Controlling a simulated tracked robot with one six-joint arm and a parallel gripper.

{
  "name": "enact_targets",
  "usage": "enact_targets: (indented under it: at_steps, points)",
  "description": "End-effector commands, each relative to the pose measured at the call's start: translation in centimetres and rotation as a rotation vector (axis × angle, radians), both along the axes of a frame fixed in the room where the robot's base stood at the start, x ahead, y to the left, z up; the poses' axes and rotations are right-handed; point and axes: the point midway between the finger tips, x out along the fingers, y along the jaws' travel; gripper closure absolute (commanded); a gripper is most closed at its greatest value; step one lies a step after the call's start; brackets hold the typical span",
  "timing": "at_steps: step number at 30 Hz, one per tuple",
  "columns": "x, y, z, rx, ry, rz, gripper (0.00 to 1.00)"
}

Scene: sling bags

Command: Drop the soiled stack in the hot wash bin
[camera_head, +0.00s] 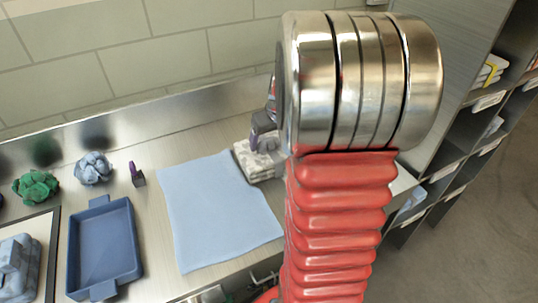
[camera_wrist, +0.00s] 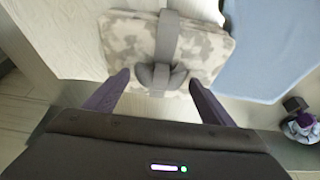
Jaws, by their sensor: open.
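A mottled grey-beige folded stack (camera_wrist: 205,45), bound with a grey strap (camera_wrist: 167,35) and a knot or loop (camera_wrist: 160,74), lies on the counter. In the head view the stack (camera_head: 262,165) is partly hidden by my arm. My gripper (camera_wrist: 158,79) is open, with one purple finger on each side of the knot at the stack's near edge. I cannot tell whether the fingers touch it. In the head view only part of the gripper (camera_head: 263,126) shows, just above the stack. I cannot make out which compartment is the hot wash bin.
A light blue cloth (camera_head: 215,210) lies left of the stack. A blue tray (camera_head: 103,250), a grey-blue crumpled bundle (camera_head: 93,168), a green one (camera_head: 36,187) and a small purple-topped item (camera_head: 136,175) are further left. A labelled shelf unit (camera_head: 450,170) stands right.

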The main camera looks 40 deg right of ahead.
Motion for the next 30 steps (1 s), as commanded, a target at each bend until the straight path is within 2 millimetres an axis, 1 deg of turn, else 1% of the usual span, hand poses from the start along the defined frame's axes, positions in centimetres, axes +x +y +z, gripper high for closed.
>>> enact_targets:
  at_steps: [2, 30]
  points:
    - [0.0, 0.0, 0.01, 0.0, 0.0, 0.0, 0.23]
    - [-0.01, -0.02, 0.02, 0.0, 0.0, 0.0, 0.9]
